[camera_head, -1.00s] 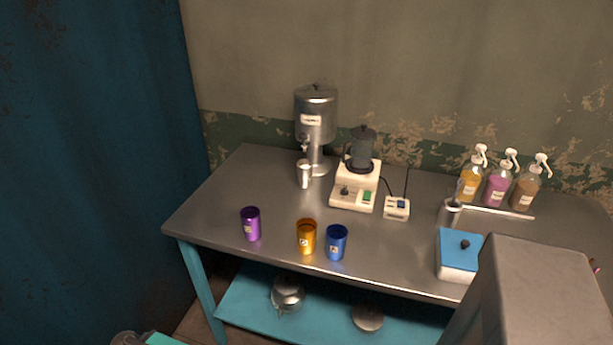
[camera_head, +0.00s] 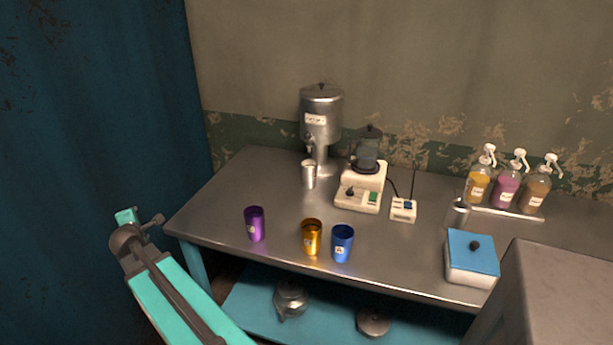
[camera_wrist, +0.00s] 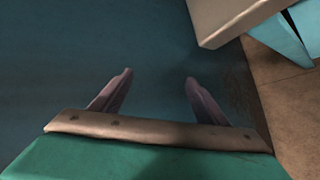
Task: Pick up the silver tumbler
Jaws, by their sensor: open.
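A silver tumbler (camera_head: 309,175) stands upright on the metal table under the tap of the dispenser. A second silvery cup (camera_head: 457,213) stands farther right, behind the blue-lidded box; I cannot tell its material. My gripper (camera_wrist: 158,88) is open in the wrist view, with nothing between its two fingers. It faces the dark blue curtain, and no tumbler shows in that view. In the head view my teal arm rises at the lower left, beyond the table's left end and well apart from the tumbler.
Purple (camera_head: 255,224), orange (camera_head: 312,237) and blue (camera_head: 342,243) cups line the table's front. Behind stand a steel dispenser (camera_head: 321,120) and a blender (camera_head: 362,185). A blue-lidded box (camera_head: 472,257) and pump bottles (camera_head: 507,187) are at right. The table corner (camera_wrist: 225,18) shows in the wrist view.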

